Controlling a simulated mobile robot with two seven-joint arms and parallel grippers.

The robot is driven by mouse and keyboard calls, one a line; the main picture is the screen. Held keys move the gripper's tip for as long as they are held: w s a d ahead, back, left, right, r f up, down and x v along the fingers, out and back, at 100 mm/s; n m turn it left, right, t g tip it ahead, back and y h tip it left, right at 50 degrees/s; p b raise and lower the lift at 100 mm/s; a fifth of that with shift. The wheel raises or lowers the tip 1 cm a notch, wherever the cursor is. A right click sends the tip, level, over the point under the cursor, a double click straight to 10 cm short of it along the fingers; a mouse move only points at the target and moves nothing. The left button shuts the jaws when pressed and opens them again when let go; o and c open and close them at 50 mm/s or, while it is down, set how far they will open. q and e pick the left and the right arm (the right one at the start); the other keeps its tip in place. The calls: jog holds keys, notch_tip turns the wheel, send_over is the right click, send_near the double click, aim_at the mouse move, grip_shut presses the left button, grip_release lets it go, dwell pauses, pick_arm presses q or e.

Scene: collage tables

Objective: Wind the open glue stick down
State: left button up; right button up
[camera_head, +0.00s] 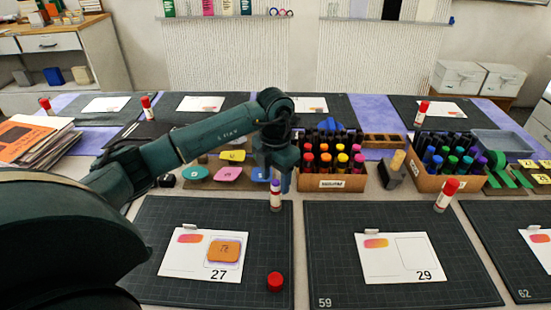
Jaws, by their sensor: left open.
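The gripper hides the top of the stick, so how far the glue sticks out cannot be told. A red cap (275,281) lies on the dark mat (160,222) at its front right.
A white card (205,264) with an orange piece lies on the mat. A box of red and orange pens (328,184) stands just right of the gripper. Another capped glue stick (446,195) stands farther right. Coloured paper shapes (228,174) lie behind.

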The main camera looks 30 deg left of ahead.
aim_at(276, 196)
pick_arm(q)
jog(key=shift+f, duration=2.05)
jog(key=c, duration=1.1)
jog(key=o, duration=0.4)
jog(key=shift+c, duration=1.4)
